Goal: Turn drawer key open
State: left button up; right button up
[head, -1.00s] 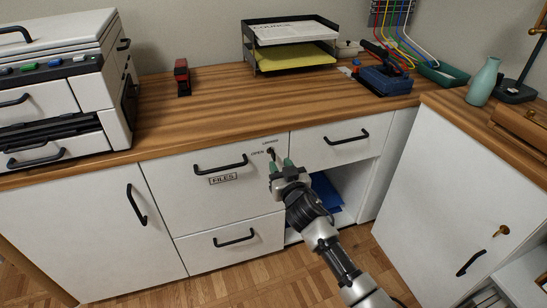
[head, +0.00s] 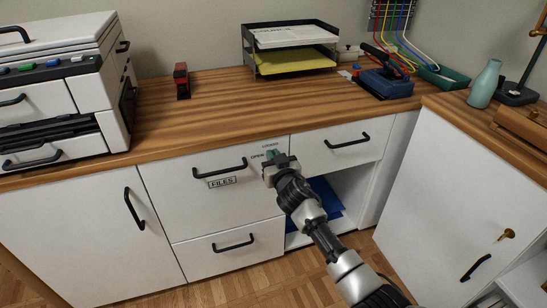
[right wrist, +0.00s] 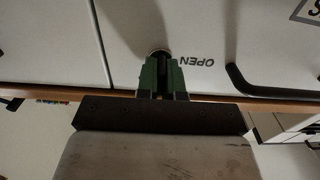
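The drawer with the FILES label (head: 222,182) is shut in the head view. Its lock has the printed words OPEN and LOCKED beside it. My right gripper (head: 272,154) is at this lock, and its green fingertips hide the key in the head view. In the right wrist view, the green fingers (right wrist: 164,76) are close together right in front of the round lock (right wrist: 160,54). They appear closed around the key, which is mostly hidden between them. The word OPEN (right wrist: 195,61) is beside the fingers. My left gripper is out of view.
The drawer's black handle (head: 220,168) is left of the lock. Another drawer (head: 345,145) is to the right, above an open shelf with a blue item (head: 325,195). A cabinet with a brass key (head: 507,234) stands at the right. The wooden desktop (head: 215,115) overhangs the drawer fronts.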

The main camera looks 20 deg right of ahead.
grip_shut()
jog(key=n, duration=0.3)
jog(key=shift+a+n, duration=0.15)
jog(key=shift+n, duration=0.15)
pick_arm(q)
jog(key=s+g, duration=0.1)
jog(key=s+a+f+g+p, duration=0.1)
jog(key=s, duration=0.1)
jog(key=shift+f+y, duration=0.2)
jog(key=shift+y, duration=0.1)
pick_arm(e)
jog(key=n, duration=1.4)
jog(key=shift+a+f, duration=0.2)
jog(key=shift+f, duration=0.2)
jog(key=shift+n, duration=0.3)
jog(key=o, duration=0.6)
grip_release()
jog(key=shift+s, duration=0.1)
